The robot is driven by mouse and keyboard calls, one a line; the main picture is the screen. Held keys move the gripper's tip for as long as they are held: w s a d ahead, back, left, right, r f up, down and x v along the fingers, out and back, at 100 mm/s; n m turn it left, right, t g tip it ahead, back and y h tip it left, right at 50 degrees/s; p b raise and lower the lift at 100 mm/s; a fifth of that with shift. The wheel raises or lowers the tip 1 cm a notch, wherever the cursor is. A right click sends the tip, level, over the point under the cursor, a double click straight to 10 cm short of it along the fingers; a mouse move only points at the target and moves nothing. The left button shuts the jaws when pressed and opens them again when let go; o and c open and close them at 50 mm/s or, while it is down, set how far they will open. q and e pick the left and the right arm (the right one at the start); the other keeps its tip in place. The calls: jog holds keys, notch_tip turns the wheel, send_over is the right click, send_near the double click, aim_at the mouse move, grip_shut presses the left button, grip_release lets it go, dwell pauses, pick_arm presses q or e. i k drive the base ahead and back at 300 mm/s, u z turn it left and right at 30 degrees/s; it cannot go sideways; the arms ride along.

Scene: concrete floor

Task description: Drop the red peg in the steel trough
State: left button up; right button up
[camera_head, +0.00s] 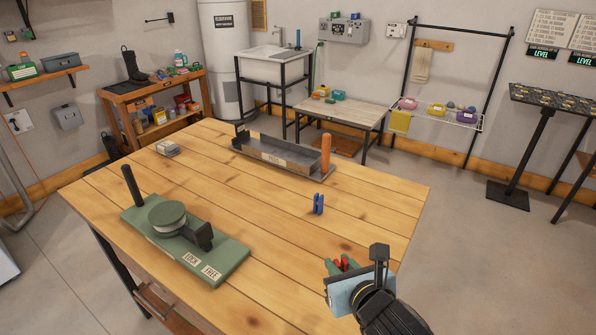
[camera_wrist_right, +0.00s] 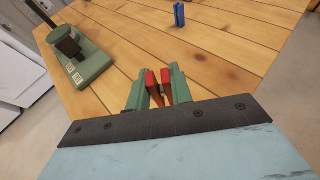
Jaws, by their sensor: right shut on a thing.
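The red peg (camera_head: 345,263) looks like a small clothes peg. My right gripper (camera_head: 341,267) is shut on it near the table's front right corner. In the right wrist view the red peg (camera_wrist_right: 166,84) sits between the two green fingers. The steel trough (camera_head: 275,158) is a long, grey, open channel with a label on its front, at the back middle of the table. My right gripper is well in front of it and to its right. My left gripper is not in view.
A blue peg (camera_head: 318,204) stands on the table (camera_head: 285,215) between my right gripper and the trough. An orange upright post (camera_head: 326,154) rises at the trough's right end. A green lock fixture (camera_head: 190,243) is at the front left.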

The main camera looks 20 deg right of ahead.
aim_at(287, 155)
jog(key=k, duration=0.35)
jog(key=z, duration=2.85)
jog(key=i, duration=1.85)
jog(key=u, duration=1.7)
jog(key=i, duration=3.6)
jog(key=u, duration=0.55)
